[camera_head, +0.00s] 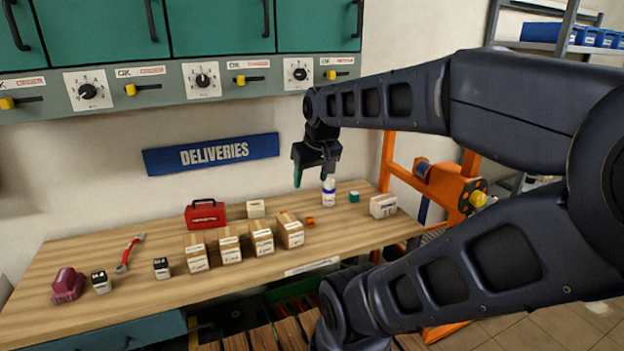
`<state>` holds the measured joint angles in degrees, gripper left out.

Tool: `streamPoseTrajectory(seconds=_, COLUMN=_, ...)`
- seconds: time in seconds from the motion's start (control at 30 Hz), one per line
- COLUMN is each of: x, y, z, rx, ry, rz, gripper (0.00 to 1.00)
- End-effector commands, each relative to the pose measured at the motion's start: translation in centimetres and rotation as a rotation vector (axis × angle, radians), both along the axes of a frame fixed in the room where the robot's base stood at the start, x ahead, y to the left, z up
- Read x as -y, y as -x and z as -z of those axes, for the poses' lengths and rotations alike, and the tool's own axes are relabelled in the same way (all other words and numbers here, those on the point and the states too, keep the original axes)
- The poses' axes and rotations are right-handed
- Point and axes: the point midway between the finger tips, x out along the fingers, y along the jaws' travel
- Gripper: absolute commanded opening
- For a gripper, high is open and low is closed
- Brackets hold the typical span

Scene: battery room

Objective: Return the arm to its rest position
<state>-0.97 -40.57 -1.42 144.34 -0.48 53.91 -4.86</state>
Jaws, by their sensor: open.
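My arm reaches in from the right side of the head view, bent at the elbow. My gripper (313,175) points down above the back right part of the wooden bench (120,312). Its jaws are open and I see nothing held between them. A white bottle with a blue band (329,192) stands upright on the bench, just right of and below the fingers. I cannot tell whether a finger touches it.
Several cardboard boxes (261,237), a red toolbox (206,214), a small green item (354,196) and a white box (383,206) stand on the bench. Switch panels (203,80) hang above a "DELIVERIES" sign (212,153). An orange frame (436,185) stands right of the bench.

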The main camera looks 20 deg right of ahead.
Motion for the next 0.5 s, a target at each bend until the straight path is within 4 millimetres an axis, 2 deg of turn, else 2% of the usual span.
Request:
streamPoseTrajectory(seconds=0.13, x=-0.43, y=1.42, z=0.01, rx=0.009, ry=-0.018, rz=0.065, gripper=0.58)
streamPoseTrajectory(seconds=0.5, x=-0.52, y=1.62, z=0.01, rx=0.011, ry=-0.024, rz=0.079, gripper=0.58)
